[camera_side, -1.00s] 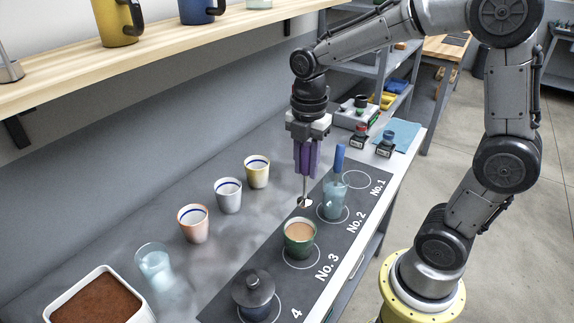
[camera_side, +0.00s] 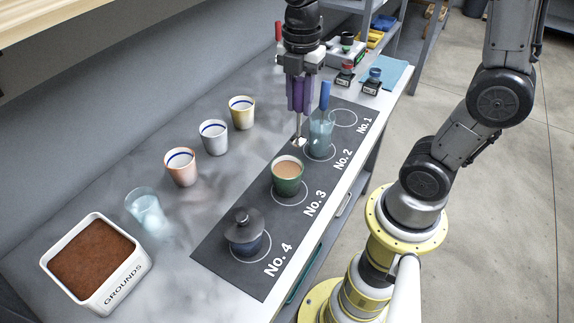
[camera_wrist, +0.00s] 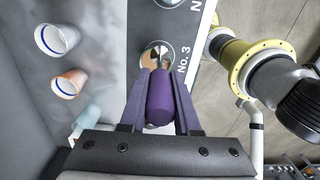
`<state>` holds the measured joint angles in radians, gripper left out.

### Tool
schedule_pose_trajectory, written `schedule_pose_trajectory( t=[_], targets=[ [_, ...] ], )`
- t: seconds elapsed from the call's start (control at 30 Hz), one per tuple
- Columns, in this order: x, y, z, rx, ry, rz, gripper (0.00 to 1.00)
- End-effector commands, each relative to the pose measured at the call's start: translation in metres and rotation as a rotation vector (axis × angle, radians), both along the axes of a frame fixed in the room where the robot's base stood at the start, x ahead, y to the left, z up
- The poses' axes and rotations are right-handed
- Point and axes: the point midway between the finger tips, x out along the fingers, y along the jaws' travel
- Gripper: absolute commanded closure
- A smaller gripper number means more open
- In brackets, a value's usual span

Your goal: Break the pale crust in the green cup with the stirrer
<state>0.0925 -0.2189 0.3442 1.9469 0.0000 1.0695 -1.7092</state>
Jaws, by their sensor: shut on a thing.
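The green cup (camera_side: 287,184) stands upright on the dark mat by the No. 3 label. A pale tan crust (camera_side: 287,169) fills its mouth and looks even. My gripper (camera_side: 299,108) is shut on the stirrer (camera_side: 298,130), which points down. The stirrer's pale flat tip appears just above and behind the cup's rim in the side view, apart from the crust. In the wrist view the stirrer's purple handle (camera_wrist: 159,100) sits between my fingers and hides part of the No. 3 spot.
A blue glass (camera_side: 320,140) with a blue stick stands at No. 2, close to the stirrer. A dark lidded cup (camera_side: 246,236) is at No. 4. Three striped cups, a clear glass (camera_side: 146,209) and a grounds tub (camera_side: 62,282) stand left. The No. 1 ring is empty.

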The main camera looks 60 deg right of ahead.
Motion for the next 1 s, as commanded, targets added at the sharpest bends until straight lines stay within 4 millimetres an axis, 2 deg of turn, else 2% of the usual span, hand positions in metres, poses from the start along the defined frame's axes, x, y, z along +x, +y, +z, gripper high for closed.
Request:
schedule_pose_trajectory(
  t=[0.07,0.3,0.4,0.77,1.0],
  targets=[
    [0.001,0.002,0.0,0.0,-0.001,0.002,1.0],
    [0.005,0.033,0.002,0.0,-0.001,0.006,1.0],
    [0.006,0.04,0.002,0.0,-0.001,0.003,1.0],
    [0.006,0.041,0.001,0.0,0.0,-0.001,1.0],
    [0.005,0.041,-0.012,0.0,0.002,0.0,1.0]
  ],
)
